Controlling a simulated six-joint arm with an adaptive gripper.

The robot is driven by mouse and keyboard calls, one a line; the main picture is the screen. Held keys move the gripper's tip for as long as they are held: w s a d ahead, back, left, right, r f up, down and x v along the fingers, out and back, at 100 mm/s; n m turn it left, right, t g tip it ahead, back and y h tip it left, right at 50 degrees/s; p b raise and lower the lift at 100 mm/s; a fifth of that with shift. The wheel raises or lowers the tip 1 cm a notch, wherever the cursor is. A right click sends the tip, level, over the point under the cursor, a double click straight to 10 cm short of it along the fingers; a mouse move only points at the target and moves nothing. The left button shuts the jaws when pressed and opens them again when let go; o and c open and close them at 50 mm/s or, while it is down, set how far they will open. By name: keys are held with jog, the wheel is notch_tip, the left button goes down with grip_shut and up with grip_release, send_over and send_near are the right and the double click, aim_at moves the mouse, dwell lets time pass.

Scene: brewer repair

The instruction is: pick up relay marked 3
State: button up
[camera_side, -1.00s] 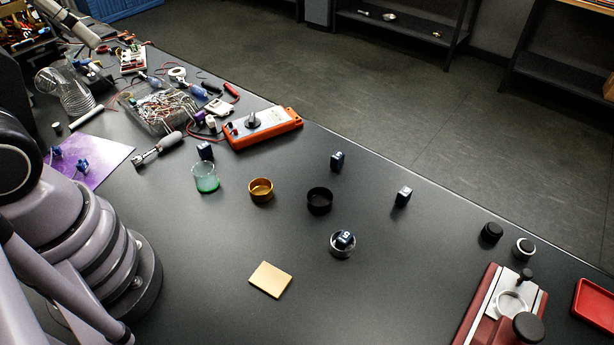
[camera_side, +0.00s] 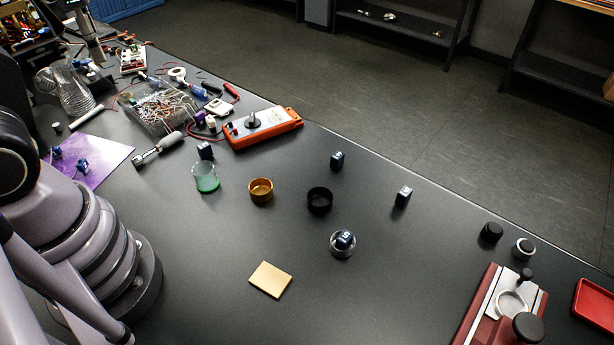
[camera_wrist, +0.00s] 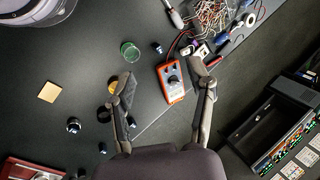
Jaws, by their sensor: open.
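Several small dark blue relay blocks stand on the black bench. One (camera_side: 205,150) is behind the green beaker, one (camera_side: 337,160) is near the back edge, and one (camera_side: 403,196) is to its right. Another relay (camera_side: 344,239) sits in a silver ring, with a pale mark that looks like a 5. No mark can be read surely as a 3. In the wrist view, my gripper (camera_wrist: 163,73) is open and empty, its fingers spread above the bench on either side of the orange multimeter. Relays show there beside the beaker (camera_wrist: 158,48) and in the ring (camera_wrist: 73,125).
The orange multimeter (camera_side: 262,127), green beaker (camera_side: 205,177), brass cup (camera_side: 261,190) and black cup (camera_side: 320,200) stand among the relays. A wire tray (camera_side: 160,108) lies at left, a red machine (camera_side: 500,310) at right. The front middle is mostly clear around a tan pad (camera_side: 270,279).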

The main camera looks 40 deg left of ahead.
aim_at(337, 156)
jog(key=w+d+f+m+t+y, duration=0.1)
jog(key=w+f+m+t+y, duration=0.35)
jog(key=w+m, duration=0.55)
jog(key=w+d+f+m+t+y, duration=0.1)
jog(key=w+f+m+t+y, duration=0.2)
jog(key=w+f+m, duration=0.55)
jog(key=w+d+f+m+t+h, duration=0.1)
jog(key=d+f+m+h, duration=0.3)
jog(key=d+f, duration=0.2)
jog(key=w+d+f+m+t+h, duration=0.2)
jog(key=d+f+m+h, duration=0.2)
jog(key=d+f+m, duration=0.1)
jog(key=w+d+f+m+t+h, duration=0.1)
jog(key=d+f+m+h, duration=0.3)
jog(key=d+f, duration=0.3)
jog(key=shift+w+d+f+m+t, duration=0.25)
jog(key=shift+w+d+f+m, duration=0.1)
jog(key=shift+w+f, duration=0.05)
jog(key=x, duration=0.7)
jog(key=shift+w+f, duration=0.1)
jog(key=shift+w, duration=0.05)
jog(key=shift+x, duration=3)
grip_shut()
